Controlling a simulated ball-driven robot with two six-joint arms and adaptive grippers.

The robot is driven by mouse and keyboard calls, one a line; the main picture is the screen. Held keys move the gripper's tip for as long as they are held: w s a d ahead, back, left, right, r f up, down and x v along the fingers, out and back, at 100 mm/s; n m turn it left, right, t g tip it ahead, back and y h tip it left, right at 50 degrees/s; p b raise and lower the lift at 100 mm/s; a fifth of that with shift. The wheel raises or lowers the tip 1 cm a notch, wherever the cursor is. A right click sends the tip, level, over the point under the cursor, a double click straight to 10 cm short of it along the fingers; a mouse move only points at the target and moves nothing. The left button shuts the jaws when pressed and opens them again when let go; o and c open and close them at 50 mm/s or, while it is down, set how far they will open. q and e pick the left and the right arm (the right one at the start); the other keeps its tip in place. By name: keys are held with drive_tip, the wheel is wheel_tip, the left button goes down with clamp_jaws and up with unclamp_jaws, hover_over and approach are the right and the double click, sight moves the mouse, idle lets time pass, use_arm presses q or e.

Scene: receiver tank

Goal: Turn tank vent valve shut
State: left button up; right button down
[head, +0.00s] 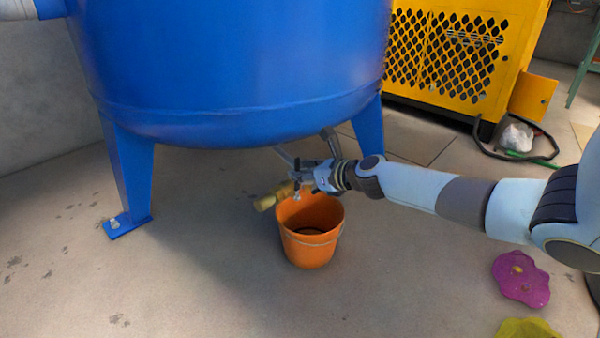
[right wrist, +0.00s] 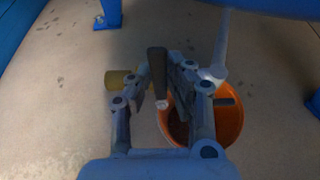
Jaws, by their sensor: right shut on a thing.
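The blue tank (head: 235,70) stands on blue legs. Under it is a brass vent valve (head: 268,201), partly hidden by my right gripper; its brass end also shows in the right wrist view (right wrist: 118,80). My right gripper (head: 300,183) is at the valve, above the orange bucket. In the right wrist view its fingers (right wrist: 165,85) are closed on the dark, flat valve handle (right wrist: 157,65). The handle's exact angle to the valve body is hard to tell. My left gripper is not in view.
An orange bucket (head: 310,250) stands on the floor below the valve. A tank leg (head: 130,180) stands to the left. A yellow grated cabinet (head: 460,60), a black hose (head: 545,150) and a purple rag-like thing (head: 520,279) are to the right.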

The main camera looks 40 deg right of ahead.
drive_tip(key=c, duration=1.3)
unclamp_jaws()
drive_tip(key=shift+o, duration=0.2)
drive_tip(key=shift+s, duration=0.1)
drive_tip(key=v, duration=0.7)
drive_tip(key=shift+s, duration=0.15)
